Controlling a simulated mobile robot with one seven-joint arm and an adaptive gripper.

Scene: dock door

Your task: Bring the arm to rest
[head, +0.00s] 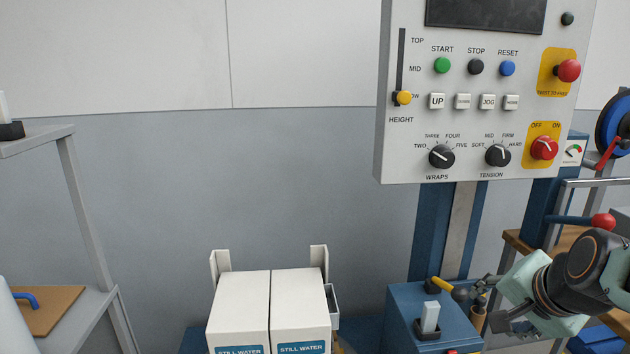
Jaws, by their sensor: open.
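My gripper (488,305) is at the lower right of the head view, at the end of my arm coming in from the right edge. Its dark fingers point left and are spread open, with nothing seen between them. They are close to a blue cabinet (405,312) with a yellow-handled lever (442,285) on top. Whether a finger touches the lever I cannot tell.
A control panel (463,122) with buttons, knobs and a height slider hangs above on a blue column (428,235). Two white cartons (240,306) marked STILL WATER stand at bottom centre. A grey rack (85,205) is at left. A wooden bench (527,248) is behind my arm.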

